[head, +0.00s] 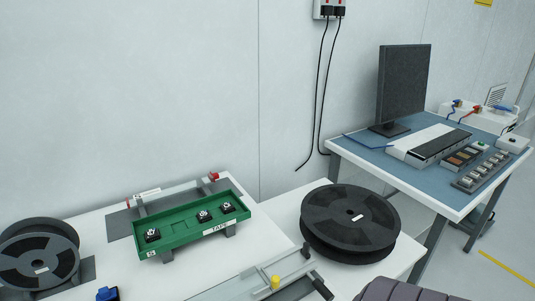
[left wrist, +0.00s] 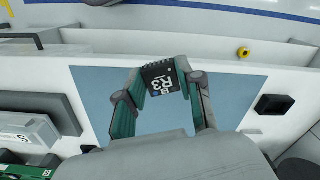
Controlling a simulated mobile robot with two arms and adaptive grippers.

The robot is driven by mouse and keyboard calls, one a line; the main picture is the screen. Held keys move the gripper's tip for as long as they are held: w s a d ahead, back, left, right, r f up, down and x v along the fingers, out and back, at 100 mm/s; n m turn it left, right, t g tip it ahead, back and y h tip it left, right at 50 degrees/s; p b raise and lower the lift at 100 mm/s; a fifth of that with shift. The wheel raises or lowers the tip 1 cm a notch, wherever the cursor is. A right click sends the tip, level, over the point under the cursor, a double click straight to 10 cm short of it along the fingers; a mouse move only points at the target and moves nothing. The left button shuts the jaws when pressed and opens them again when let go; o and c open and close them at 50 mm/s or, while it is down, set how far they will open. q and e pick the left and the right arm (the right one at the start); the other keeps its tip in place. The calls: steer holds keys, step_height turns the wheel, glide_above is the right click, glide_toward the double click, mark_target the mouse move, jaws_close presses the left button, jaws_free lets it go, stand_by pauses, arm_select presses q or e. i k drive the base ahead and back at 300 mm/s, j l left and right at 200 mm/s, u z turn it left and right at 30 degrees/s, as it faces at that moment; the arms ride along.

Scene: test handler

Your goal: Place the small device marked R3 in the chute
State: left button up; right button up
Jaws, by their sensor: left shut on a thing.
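In the left wrist view, the small black device marked R3 (left wrist: 160,77) is held between the two teal-padded fingers of my left gripper (left wrist: 169,85). The R3 label faces the camera. The gripper is shut on it, above a blue mat (left wrist: 90,90) and a white surface. How high it is held I cannot tell. Neither my left gripper nor the R3 device shows in the head view. My right gripper is in no view. I cannot make out for certain which part is the chute.
In the head view, a green tray (head: 178,222) holds three small black devices. A grey fixture with a yellow knob (head: 275,281) stands in front. A monitor (head: 404,82) stands on the blue-topped bench behind.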

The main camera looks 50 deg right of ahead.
mark_target(279, 269)
steer(key=k+z, duration=0.15)
steer(key=z, duration=0.2)
steer(key=k+z, duration=0.1)
steer(key=z, duration=0.25)
steer(key=k+l+z, duration=0.1)
steer(key=z, duration=0.25)
